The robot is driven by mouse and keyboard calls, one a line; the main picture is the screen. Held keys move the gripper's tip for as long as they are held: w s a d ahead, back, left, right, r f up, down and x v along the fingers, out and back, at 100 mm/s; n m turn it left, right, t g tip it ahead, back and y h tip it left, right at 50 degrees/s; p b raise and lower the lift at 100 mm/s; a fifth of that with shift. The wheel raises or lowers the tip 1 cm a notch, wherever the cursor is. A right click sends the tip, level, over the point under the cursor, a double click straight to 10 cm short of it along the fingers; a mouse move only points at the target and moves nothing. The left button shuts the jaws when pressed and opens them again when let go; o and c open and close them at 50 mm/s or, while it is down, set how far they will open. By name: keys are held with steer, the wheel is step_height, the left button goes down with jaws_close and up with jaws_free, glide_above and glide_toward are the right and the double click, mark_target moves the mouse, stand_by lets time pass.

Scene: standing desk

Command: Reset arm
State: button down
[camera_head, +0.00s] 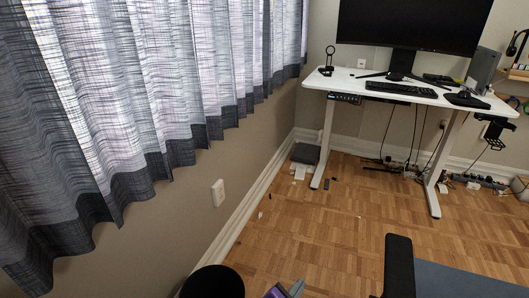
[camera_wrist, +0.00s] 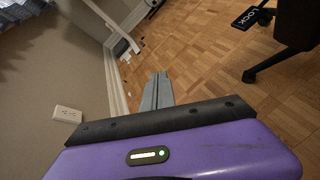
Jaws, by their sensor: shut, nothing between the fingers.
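My gripper (camera_wrist: 158,78) shows in the wrist view as two grey fingers lying together beyond a black edge and a purple body. It is shut and empty, above the wooden floor. In the head view only a small purple and grey part of my gripper (camera_head: 291,289) shows at the bottom edge. The rest of my arm is mostly out of view there. My gripper is apart from the desk and the chair.
A white standing desk (camera_head: 345,82) with a monitor (camera_head: 415,22) and keyboard (camera_head: 401,89) stands at the back right. A chair (camera_head: 399,265) is at the lower right. Curtains (camera_head: 150,90) and a wall run along the left. Small items lie near the desk's left leg. The middle floor is clear.

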steer(key=s+r+m+t+y, duration=0.1)
steer(key=s+m+t+y, duration=0.1)
steer(key=s+m+y, duration=1.05)
steer(key=s+d+r+m+t+h, duration=0.2)
steer(key=s+d+r+m, duration=0.25)
steer(key=s+r, duration=0.55)
steer(key=s+d+r+m+t+h, duration=0.25)
steer(key=s+r+m, duration=0.45)
steer(key=s, duration=0.5)
steer(key=s+d+g+h, duration=0.2)
steer(key=s+d+g, duration=0.1)
steer(key=s, duration=0.4)
step_height(320, 180, up, 25)
steer(key=p, duration=2.4)
steer(key=shift+d+m+p, duration=0.15)
steer(key=shift+m+p, duration=0.15)
steer(key=shift+p, duration=0.05)
steer(key=shift+w, duration=0.1)
